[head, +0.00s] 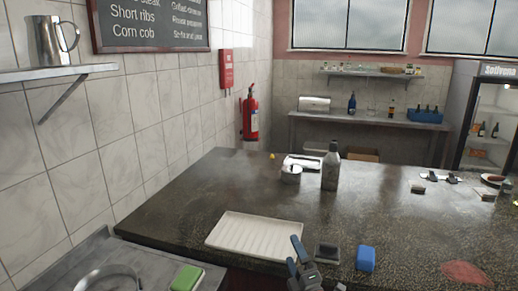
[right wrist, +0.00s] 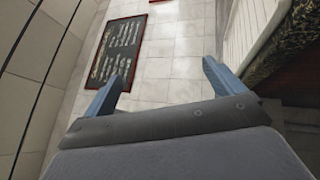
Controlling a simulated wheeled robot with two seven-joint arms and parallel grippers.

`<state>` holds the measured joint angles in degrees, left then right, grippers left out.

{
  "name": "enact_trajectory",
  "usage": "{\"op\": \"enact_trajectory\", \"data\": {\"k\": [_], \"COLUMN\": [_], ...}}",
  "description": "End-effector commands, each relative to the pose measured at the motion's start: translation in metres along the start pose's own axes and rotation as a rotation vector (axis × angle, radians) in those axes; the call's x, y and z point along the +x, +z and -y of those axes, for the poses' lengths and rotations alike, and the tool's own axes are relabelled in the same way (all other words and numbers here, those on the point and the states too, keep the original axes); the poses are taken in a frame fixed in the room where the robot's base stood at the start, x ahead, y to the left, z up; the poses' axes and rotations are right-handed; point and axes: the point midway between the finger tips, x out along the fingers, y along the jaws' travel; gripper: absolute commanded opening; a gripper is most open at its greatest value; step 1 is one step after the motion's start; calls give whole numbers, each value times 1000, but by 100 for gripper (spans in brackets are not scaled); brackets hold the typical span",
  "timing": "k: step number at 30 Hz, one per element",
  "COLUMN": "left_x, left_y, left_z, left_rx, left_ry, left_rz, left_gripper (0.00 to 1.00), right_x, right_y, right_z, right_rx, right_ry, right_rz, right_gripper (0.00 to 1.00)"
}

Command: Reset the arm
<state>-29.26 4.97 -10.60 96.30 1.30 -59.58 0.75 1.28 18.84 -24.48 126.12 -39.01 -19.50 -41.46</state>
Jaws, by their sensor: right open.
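My right gripper (head: 296,256) shows at the bottom centre of the head view, beside the right end of the white ribbed tray (head: 225,248). In the right wrist view its two blue fingers (right wrist: 158,82) stand wide apart with nothing between them, so it is open and empty. My left gripper is in neither view.
A dark stone counter (head: 190,215) fills the middle. It bears a grey bottle (head: 331,168), a small metal pot (head: 290,174), a blue block (head: 366,258) and a dark block (head: 327,253). A green sponge (head: 187,278) and a round pan (head: 108,280) are lower left.

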Motion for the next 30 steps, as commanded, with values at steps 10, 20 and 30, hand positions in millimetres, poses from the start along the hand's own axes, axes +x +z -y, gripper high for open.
{"op": "enact_trajectory", "data": {"k": [10, 20, 30], "left_x": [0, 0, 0], "left_y": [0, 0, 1], "left_z": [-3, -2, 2], "left_rx": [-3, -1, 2], "left_ry": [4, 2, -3], "left_rz": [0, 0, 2], "left_gripper": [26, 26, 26], "right_x": [-128, -281, -367], "right_y": [46, 36, 17], "right_z": [100, 156, 163], "right_rx": [626, 1061, 1230], "right_ry": [-458, -838, -1032], "right_rz": [454, 901, 1154], "right_gripper": [94, 94, 94]}}
